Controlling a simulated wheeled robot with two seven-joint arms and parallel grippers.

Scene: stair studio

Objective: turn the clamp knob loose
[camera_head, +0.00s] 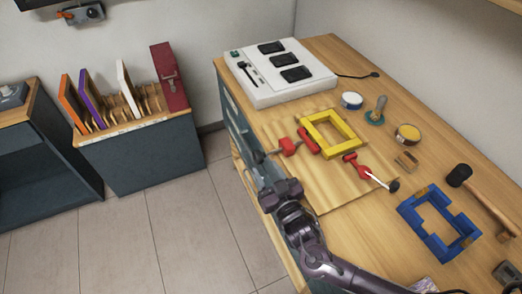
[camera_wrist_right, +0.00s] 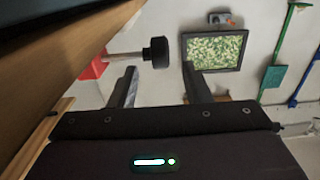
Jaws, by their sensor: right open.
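A red clamp (camera_head: 290,147) sits at the left edge of the wooden board, beside a yellow frame (camera_head: 345,150). Its dark knob (camera_head: 259,156) sticks out to the left past the bench edge. In the right wrist view the black knob (camera_wrist_right: 159,52) is on a shaft leading to the red clamp body (camera_wrist_right: 92,69). My right gripper (camera_head: 270,172) is open and empty just in front of the knob. Its fingertips (camera_wrist_right: 158,67) stand either side of the knob in the picture; I see no contact. A second red clamp (camera_head: 359,167) with a black knob (camera_head: 394,186) is at the frame's right. My left gripper is out of view.
A white charger station (camera_head: 285,90) stands at the back of the bench. Tins, a brush, a blue frame (camera_head: 412,212) and a mallet (camera_head: 484,197) lie to the right. A rack (camera_head: 120,128) with coloured panels stands left. The floor between is clear.

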